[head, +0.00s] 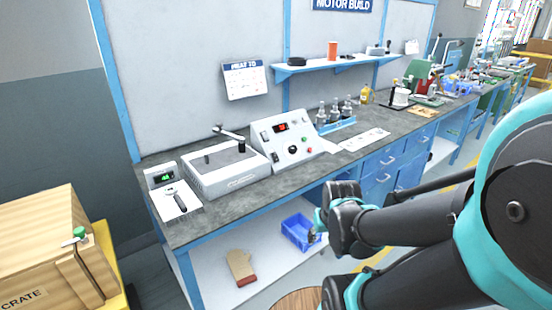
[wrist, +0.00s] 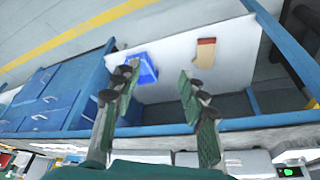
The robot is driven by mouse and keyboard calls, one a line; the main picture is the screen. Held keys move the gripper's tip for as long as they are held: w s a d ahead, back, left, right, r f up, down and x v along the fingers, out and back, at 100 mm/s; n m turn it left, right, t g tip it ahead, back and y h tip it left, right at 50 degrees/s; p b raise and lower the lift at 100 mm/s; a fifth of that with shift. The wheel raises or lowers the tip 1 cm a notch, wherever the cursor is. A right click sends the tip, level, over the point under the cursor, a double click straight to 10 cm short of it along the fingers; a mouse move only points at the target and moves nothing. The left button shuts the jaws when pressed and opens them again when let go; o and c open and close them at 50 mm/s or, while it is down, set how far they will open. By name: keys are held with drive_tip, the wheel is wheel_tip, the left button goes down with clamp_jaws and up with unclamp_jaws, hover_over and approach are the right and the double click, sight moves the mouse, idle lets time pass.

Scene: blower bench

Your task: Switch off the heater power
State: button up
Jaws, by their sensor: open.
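A white sloped control box (head: 283,152) stands on the grey bench top in the head view. Its face has a red lit display (head: 281,127), black knobs, a green button (head: 291,149) and a red button (head: 309,150). Which control is the heater power is too small to read. A white and grey heater unit (head: 228,177) with a metal arm on top sits to its left. My gripper (wrist: 159,72) is open and empty in the wrist view, its fingers toward the lower shelf. In the head view it is in front of the bench, largely hidden by my wrist, apart from the box.
A small scale-like device (head: 174,199) with a green display sits at the bench's left end. A blue bin (head: 300,232) and a tan glove (head: 241,267) lie on the lower shelf. A wooden crate (head: 50,250) stands at left. Bottles (head: 335,112) stand right of the box.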

drive_tip(key=shift+w+r, duration=0.1)
drive_tip(key=shift+w, duration=0.15)
drive_tip(key=c, duration=0.5)
drive_tip(key=w+a+r+n+y, duration=0.1)
drive_tip(key=w+r+n, duration=0.1)
drive_tip(key=w+n, duration=0.2)
drive_tip(key=w+a+r+n+t+y, duration=0.1)
drive_tip(key=w+r+n, duration=0.2)
drive_tip(key=w, duration=0.3)
drive_tip(key=w+a+r+n+t+y, duration=0.1)
drive_tip(key=w+a+r+n, duration=0.1)
drive_tip(key=w+n, duration=0.3)
drive_tip(key=shift+w+r+n, duration=0.25)
drive_tip(key=shift+r+n, duration=0.05)
drive_tip(key=shift+r, duration=0.05)
clamp_jaws()
drive_tip(key=w+r+n+t+y, duration=0.1)
drive_tip(key=w+r+n, duration=0.3)
drive_tip(key=w+n, duration=0.2)
drive_tip(key=w+r+n+t+y, duration=0.1)
drive_tip(key=w+r+n, duration=0.2)
drive_tip(key=w+n, duration=0.3)
drive_tip(key=shift+w+d+r+t+y, duration=0.25)
drive_tip(key=shift+w+r+t+y, duration=0.1)
drive_tip(key=shift+w, duration=1.6)
